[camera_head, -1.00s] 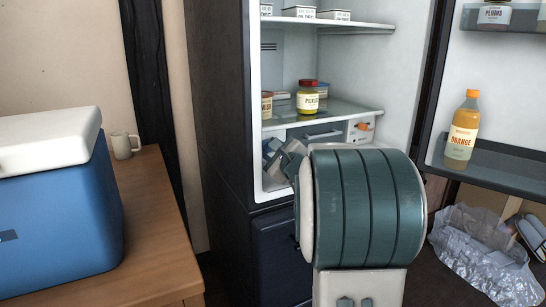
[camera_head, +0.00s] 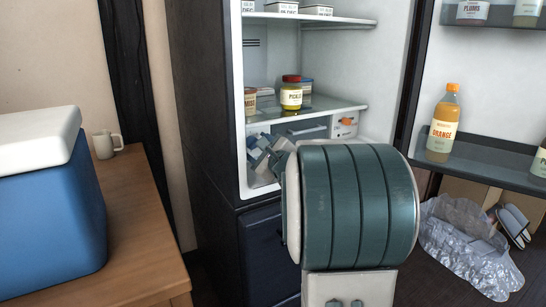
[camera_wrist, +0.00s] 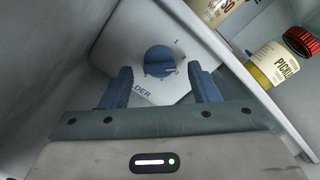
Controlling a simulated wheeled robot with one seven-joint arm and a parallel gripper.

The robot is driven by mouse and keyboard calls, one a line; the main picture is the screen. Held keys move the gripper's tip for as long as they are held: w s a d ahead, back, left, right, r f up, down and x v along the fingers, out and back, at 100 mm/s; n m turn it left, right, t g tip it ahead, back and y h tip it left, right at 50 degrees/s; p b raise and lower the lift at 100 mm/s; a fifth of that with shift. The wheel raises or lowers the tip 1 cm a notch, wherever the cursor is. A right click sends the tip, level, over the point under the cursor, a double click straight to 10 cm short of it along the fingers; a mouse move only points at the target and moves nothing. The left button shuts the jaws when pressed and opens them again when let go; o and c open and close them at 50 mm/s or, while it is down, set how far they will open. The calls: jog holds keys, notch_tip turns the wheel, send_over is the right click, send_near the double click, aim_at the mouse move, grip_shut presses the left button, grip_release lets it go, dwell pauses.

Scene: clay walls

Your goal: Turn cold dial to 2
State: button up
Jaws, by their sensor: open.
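In the wrist view a round blue dial (camera_wrist: 159,61) sits on a pale plate (camera_wrist: 125,45). Lettering ending in "LDER" shows below it, partly covered by my gripper. A small dark mark shows above right of the dial; I cannot read the setting. My gripper (camera_wrist: 160,72) is open, with one blue finger on each side of the dial and gaps beside it; contact is not visible. In the head view my gripper (camera_head: 262,150) is inside the fridge's lower space, under the glass shelf, and the blue dial cannot be made out.
A glass shelf (camera_head: 325,105) holds a pickle jar (camera_head: 291,95) and other jars above my gripper. The open door holds an orange bottle (camera_head: 442,125). A blue cooler (camera_head: 50,205) stands on the left table.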

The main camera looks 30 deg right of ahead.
jog(key=s+p, duration=0.2)
jog(key=s, duration=1)
jog(key=shift+s+d, duration=0.15)
jog(key=shift+d, duration=0.05)
